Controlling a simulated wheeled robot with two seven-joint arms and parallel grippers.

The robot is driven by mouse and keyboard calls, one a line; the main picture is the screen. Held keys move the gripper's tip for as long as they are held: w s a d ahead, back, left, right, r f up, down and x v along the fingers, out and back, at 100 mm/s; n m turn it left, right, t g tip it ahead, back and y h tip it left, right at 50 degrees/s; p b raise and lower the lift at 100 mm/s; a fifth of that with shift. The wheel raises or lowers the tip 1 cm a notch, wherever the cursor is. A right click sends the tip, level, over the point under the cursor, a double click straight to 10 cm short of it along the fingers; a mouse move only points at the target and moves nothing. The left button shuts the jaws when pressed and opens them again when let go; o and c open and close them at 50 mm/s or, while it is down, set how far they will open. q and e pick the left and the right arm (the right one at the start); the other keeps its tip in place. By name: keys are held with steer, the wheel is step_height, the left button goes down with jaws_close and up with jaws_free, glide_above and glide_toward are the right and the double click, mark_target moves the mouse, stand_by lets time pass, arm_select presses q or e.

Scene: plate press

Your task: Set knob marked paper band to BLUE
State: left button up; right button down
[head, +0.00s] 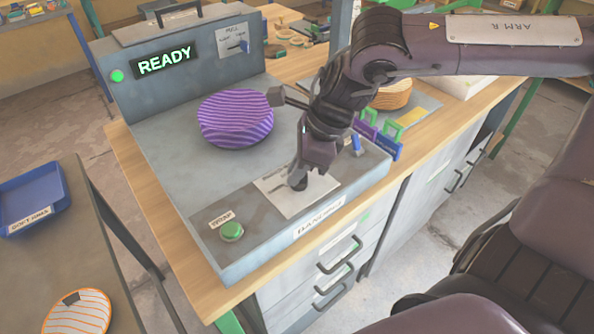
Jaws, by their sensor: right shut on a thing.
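My right gripper (299,180) reaches down from the upper right onto a pale panel (285,201) on the grey banding machine's front deck. It is shut on the dark knob there, which the fingers mostly cover. The knob's pointer and the panel's position marks cannot be read, so its setting cannot be told. My left gripper is not in view.
The machine's screen (164,62) reads READY. A purple striped stack (235,118) sits on the deck left of my arm. A green button (231,231) is at the front left. Coloured tags (386,148) stand right of the gripper. A blue tray (33,200) lies on the left table.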

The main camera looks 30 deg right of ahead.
steer(key=shift+f+m+t+b, duration=0.15)
steer(key=shift+m+t+b, duration=0.15)
steer(key=shift+m+b, duration=0.4)
steer(key=m+h+b, duration=0.1)
steer(key=m, duration=0.2)
steer(key=m+t+h+b, duration=0.1)
steer(key=m+b, duration=0.1)
steer(key=m, duration=0.1)
steer(key=shift+d+h, duration=0.1)
steer(key=shift+h, duration=0.2)
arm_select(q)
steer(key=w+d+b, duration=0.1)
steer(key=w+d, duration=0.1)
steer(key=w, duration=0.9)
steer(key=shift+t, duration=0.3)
arm_select(e)
steer(key=shift+m+h, duration=0.4)
steer(key=shift+m, duration=0.9)
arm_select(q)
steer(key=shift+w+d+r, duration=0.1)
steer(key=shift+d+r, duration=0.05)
arm_select(e)
steer(key=c, duration=1.5)
jaws_free()
steer(key=shift+o, duration=0.2)
steer(key=shift+r, duration=0.2)
